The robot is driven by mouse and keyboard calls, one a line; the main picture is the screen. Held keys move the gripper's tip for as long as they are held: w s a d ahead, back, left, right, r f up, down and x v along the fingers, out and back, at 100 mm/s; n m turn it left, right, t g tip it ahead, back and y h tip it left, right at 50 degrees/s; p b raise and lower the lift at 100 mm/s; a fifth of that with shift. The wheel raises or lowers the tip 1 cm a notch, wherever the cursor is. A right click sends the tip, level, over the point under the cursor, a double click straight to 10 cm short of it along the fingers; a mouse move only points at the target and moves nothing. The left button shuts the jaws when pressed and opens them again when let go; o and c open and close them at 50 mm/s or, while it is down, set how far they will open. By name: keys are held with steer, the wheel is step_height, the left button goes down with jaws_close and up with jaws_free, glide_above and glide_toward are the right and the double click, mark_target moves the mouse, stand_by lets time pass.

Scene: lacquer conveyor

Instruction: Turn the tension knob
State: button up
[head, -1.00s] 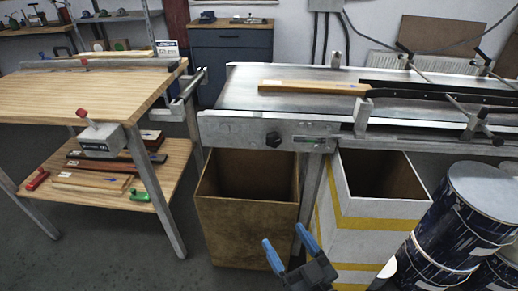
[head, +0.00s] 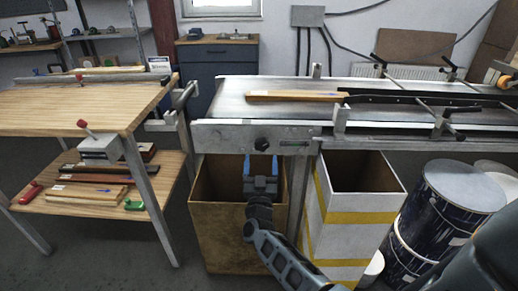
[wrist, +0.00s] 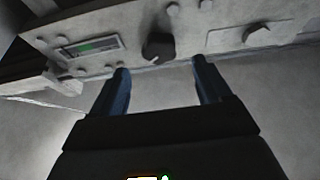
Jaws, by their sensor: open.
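The tension knob (head: 261,144) is a small dark round knob on the grey front rail of the conveyor (head: 215,137). In the wrist view the knob (wrist: 158,46) shows as a black dial with a pointed grip, ahead of the gap between my fingers. My gripper (head: 260,160) has blue fingers and is open and empty, just below the knob in the head view. It also shows in the wrist view (wrist: 160,75), apart from the knob. A small display with a green bar (wrist: 90,46) sits beside the knob on the rail.
A brown open bin (head: 215,220) stands under the rail behind my gripper. A white bin with yellow bands (head: 335,217) and blue drums (head: 445,215) stand to the right. A wooden strip (head: 290,96) lies on the belt. A wooden workbench (head: 90,105) is at left.

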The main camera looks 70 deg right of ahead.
mark_target(262, 147)
steer(key=x, duration=0.5)
steer(key=shift+w+d+r, duration=0.1)
steer(key=shift+w+d, duration=0.1)
steer(key=shift+d, duration=0.1)
steer(key=c, duration=1)
steer(key=shift+c, duration=0.2)
steer(key=shift+m, duration=0.5)
steer(key=m+g+b, duration=0.1)
steer(key=m+g, duration=0.1)
steer(key=m, duration=0.2)
steer(key=shift+m+g, duration=0.85)
steer(key=shift+m, duration=0.65)
steer(key=shift+m+g, duration=0.85)
steer(key=shift+m, duration=0.65)
